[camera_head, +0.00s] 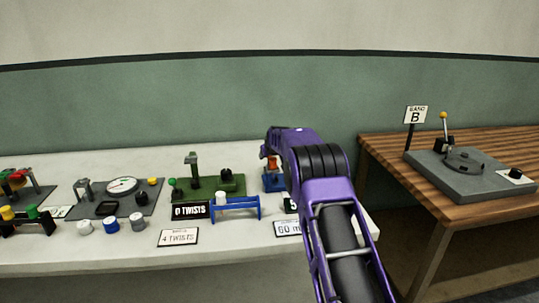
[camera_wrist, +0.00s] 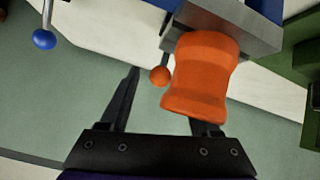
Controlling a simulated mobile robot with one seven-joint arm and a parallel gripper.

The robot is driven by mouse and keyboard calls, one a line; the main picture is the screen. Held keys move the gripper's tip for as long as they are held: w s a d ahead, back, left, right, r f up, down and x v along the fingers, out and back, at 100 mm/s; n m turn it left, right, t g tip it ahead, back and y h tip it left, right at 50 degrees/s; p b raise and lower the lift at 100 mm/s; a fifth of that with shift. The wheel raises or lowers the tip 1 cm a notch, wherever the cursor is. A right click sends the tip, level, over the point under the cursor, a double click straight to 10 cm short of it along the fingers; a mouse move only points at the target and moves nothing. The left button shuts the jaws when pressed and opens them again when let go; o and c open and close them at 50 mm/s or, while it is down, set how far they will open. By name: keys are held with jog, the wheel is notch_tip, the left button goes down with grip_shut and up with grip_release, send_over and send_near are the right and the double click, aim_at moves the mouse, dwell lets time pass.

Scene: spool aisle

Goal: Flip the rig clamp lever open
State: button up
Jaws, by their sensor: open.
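In the wrist view a blue rig with a grey block (camera_wrist: 228,30) carries a waisted orange piece (camera_wrist: 202,75). A small orange ball (camera_wrist: 160,75) on a thin stem sits beside it. A lever with a blue ball knob (camera_wrist: 44,39) is at the upper left. I cannot tell which ball belongs to the clamp lever. My gripper (camera_wrist: 152,98) is open, and the orange piece hides most of its right finger. I cannot tell whether they touch. In the head view the blue rig (camera_head: 273,182) is partly hidden by my arm.
A green rig (camera_head: 210,187), a blue rack (camera_head: 235,208) and a gauge plate (camera_head: 122,187) stand left on the white bench (camera_head: 120,255). Several spools stand at its front. Right, a wooden table (camera_head: 480,212) holds a grey plate (camera_head: 465,178) with a yellow-knobbed lever.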

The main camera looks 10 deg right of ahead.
jog(key=v, duration=1.7)
jog(key=shift+s, duration=0.2)
jog(key=shift+r, duration=0.1)
